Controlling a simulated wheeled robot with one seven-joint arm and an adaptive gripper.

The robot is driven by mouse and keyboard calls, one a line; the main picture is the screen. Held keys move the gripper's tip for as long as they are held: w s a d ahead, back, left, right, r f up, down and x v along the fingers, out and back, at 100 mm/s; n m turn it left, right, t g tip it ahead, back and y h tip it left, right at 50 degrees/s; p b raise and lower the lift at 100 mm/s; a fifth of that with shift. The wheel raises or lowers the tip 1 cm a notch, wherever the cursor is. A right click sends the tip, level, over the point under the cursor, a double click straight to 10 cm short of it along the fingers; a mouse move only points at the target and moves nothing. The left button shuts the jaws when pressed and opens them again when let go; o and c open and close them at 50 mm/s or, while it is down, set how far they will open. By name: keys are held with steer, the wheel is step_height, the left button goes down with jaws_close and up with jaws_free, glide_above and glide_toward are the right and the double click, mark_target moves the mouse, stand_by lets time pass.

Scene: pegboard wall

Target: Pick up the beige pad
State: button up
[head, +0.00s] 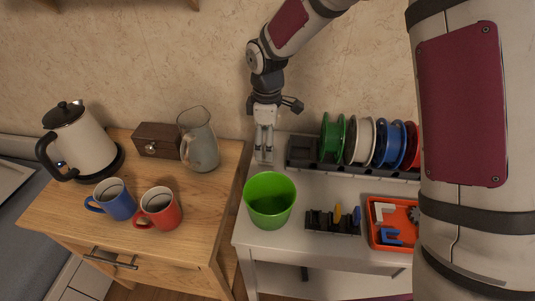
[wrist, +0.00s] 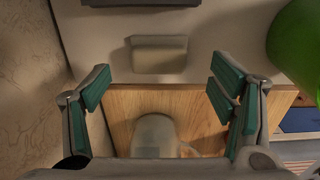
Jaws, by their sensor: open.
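The beige pad (wrist: 159,55) lies on the white table, near its edge beside the wooden cabinet, in the upper middle of the wrist view. It is a small pale block with a rounded outline. In the head view, the pad (head: 263,158) shows only as a pale patch below my fingertips, partly hidden by them. My gripper (head: 264,150) points down over the back left corner of the white table. In the wrist view my gripper (wrist: 159,75) is open, with its teal-padded fingers wide apart. The pad lies in line with the gap between them, and nothing is held.
A green bucket (head: 270,202) stands in front of my gripper. A spool rack (head: 300,152) is close on its right. A grey pitcher (head: 199,142) stands on the wooden cabinet (head: 70,212) to the left. The wall (head: 215,50) is close behind.

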step_height(320, 180, down, 4)
steer(key=shift+d+r, duration=0.1)
steer(key=shift+r, duration=0.1)
steer(key=c, duration=1.2)
steer(key=shift+o, duration=0.2)
steer(key=shift+r, duration=0.15)
step_height(320, 180, up, 10)
steer(key=shift+f+p, duration=0.1)
steer(key=shift+p, duration=0.25)
steer(key=shift+c, duration=1)
